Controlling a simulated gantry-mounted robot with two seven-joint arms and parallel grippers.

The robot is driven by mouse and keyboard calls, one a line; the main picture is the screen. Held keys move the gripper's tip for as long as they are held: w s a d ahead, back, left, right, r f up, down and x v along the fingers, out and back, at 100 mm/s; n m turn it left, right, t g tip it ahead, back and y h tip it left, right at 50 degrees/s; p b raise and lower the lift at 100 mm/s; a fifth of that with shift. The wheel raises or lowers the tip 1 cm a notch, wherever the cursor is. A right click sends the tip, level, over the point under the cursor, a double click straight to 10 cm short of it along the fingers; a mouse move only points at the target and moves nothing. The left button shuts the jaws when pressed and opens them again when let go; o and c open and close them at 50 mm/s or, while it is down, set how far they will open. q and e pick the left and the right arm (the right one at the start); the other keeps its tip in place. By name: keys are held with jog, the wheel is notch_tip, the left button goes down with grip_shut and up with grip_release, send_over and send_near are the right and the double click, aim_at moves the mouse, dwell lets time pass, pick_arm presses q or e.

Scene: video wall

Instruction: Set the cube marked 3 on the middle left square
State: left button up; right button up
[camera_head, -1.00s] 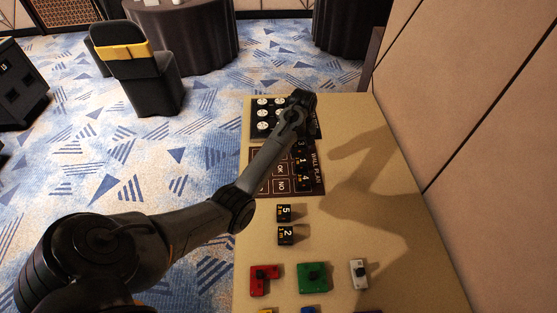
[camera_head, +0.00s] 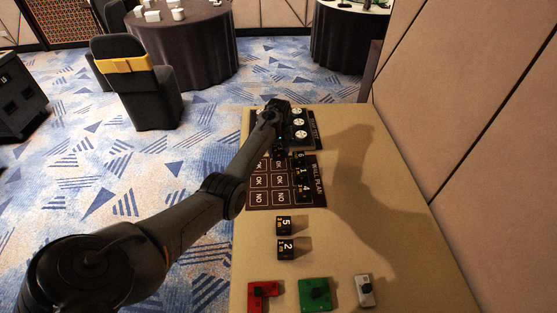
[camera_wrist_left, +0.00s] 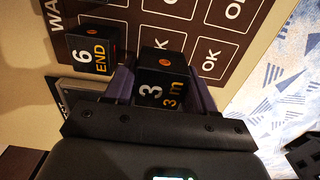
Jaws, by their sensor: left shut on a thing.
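My left gripper (camera_wrist_left: 160,85) is shut on the black cube marked 3 (camera_wrist_left: 162,66), which has an orange dot on top. In the head view the same gripper (camera_head: 280,150) is over the far part of the dark WALL PLAN board (camera_head: 286,203), and my arm hides much of the cube. In the left wrist view the cube is in front of squares labelled OK; whether it touches the board, I cannot tell. The cube marked 6 (camera_wrist_left: 92,53) stands just left of it. My right gripper is not in view.
Cubes marked 1 (camera_head: 303,171) and 4 (camera_head: 304,188) stand on the board's right side. Cubes 5 (camera_head: 284,223) and 2 (camera_head: 286,247) are on the table nearer me. A dark panel with white round pieces (camera_head: 299,123) lies beyond. Red (camera_head: 262,294), green (camera_head: 315,292) and grey (camera_head: 364,290) blocks are at the front.

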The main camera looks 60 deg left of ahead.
aim_at(279, 158)
pick_arm(q)
jog(key=shift+f+b, duration=0.75)
jog(key=shift+f, duration=1.2)
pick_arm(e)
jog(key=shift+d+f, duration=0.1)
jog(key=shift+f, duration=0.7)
pick_arm(q)
jog(key=shift+f, duration=0.1)
jog(key=o, duration=1.1)
jog(key=shift+c, duration=0.2)
notch_tip(279, 158, up, 12)
jog(key=p, duration=0.3)
jog(key=shift+p, duration=0.3)
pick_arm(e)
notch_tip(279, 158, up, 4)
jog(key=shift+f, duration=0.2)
pick_arm(q)
jog(key=shift+r, duration=0.2)
